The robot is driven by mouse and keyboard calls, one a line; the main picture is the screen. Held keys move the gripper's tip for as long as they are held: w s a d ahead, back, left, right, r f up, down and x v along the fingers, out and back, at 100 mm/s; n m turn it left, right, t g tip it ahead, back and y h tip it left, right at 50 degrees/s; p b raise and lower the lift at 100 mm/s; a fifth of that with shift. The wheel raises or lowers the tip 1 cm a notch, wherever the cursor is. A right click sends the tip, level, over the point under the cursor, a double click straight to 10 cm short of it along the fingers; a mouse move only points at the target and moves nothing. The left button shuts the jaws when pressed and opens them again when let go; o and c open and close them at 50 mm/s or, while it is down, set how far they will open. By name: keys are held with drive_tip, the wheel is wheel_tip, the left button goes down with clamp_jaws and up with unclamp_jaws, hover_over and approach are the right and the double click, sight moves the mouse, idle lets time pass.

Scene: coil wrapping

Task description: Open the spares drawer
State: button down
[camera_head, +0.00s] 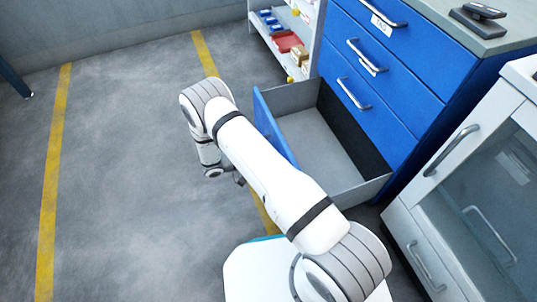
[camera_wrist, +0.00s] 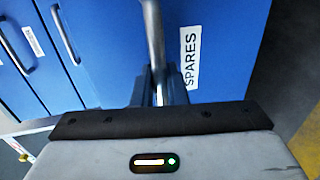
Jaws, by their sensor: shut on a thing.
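The spares drawer (camera_head: 318,142) is the bottom drawer of the blue cabinet. It stands pulled far out in the head view, and its inside looks empty. Its blue front with the white SPARES label (camera_wrist: 190,58) fills the middle of the wrist view. My gripper (camera_wrist: 160,88) is shut on the metal drawer handle (camera_wrist: 153,35) in front of that face. In the head view my arm reaches around the outer side of the drawer front, and the handle and most of the gripper are hidden there.
Three shut drawers with metal handles (camera_head: 353,94) are above in the blue cabinet (camera_head: 405,70). A white glass-fronted cabinet (camera_head: 470,185) stands close at the right. A shelf rack (camera_head: 287,40) with small bins is behind the drawer. Grey floor at the left is clear, with yellow lines (camera_head: 52,180).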

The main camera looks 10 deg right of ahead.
drive_tip(key=c, duration=1.5)
unclamp_jaws()
drive_tip(key=shift+c, duration=0.2)
drive_tip(key=p+v, duration=0.2)
drive_tip(key=v, duration=0.5)
drive_tip(key=shift+s+a, duration=0.15)
drive_tip(key=shift+a, duration=0.25)
